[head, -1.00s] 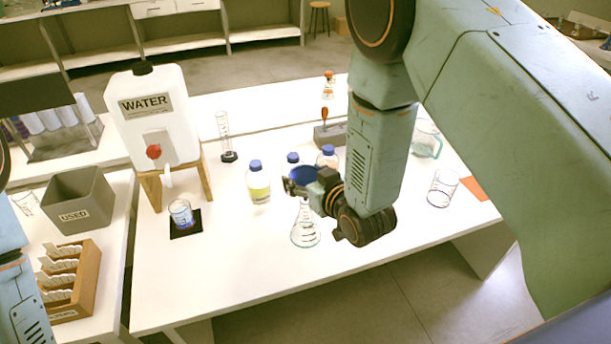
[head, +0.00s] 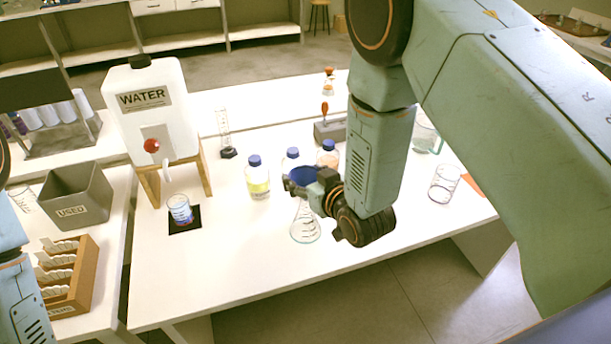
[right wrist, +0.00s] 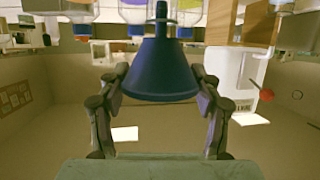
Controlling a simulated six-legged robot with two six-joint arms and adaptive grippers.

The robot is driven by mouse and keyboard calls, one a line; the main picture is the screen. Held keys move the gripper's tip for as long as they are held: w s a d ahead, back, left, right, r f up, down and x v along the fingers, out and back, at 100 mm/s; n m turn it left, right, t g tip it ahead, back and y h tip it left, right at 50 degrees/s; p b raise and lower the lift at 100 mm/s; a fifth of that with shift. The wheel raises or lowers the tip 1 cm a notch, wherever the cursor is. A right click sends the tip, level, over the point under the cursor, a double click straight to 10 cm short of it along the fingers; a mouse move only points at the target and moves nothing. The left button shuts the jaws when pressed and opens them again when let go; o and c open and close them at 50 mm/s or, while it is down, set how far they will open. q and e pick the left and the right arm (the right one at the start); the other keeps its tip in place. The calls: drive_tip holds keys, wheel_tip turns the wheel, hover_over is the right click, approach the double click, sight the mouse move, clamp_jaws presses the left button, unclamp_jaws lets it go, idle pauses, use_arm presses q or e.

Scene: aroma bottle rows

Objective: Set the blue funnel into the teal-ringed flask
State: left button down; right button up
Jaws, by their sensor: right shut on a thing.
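The blue funnel (head: 301,174) is held in my right gripper (head: 312,182), which is shut on it. In the right wrist view the funnel (right wrist: 160,70) sits between the two fingers, its wide end toward the palm and its stem pointing to the picture's top. A clear conical flask (head: 304,226) with a teal line round its base stands upright on the table. The funnel shows just above the flask's neck in the head view. The gripper partly hides the neck, and I cannot tell whether the stem is inside it. My left gripper is out of view.
Blue-capped bottles (head: 257,180) stand behind the flask on the white table (head: 250,285). A water tank (head: 150,105) stands at the left with a beaker (head: 180,209) before it. An empty-looking beaker (head: 444,184) is at the right. The table's front is clear.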

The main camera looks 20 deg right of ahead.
drive_tip(key=shift+f+b, duration=0.4)
drive_tip(key=shift+f, duration=0.2)
drive_tip(key=o, duration=1)
drive_tip(key=v, duration=1.2)
drive_tip(key=x, duration=1.1)
drive_tip(key=shift+w+a, duration=0.1)
drive_tip(key=shift+w, duration=0.4)
drive_tip(key=shift+r, duration=0.1)
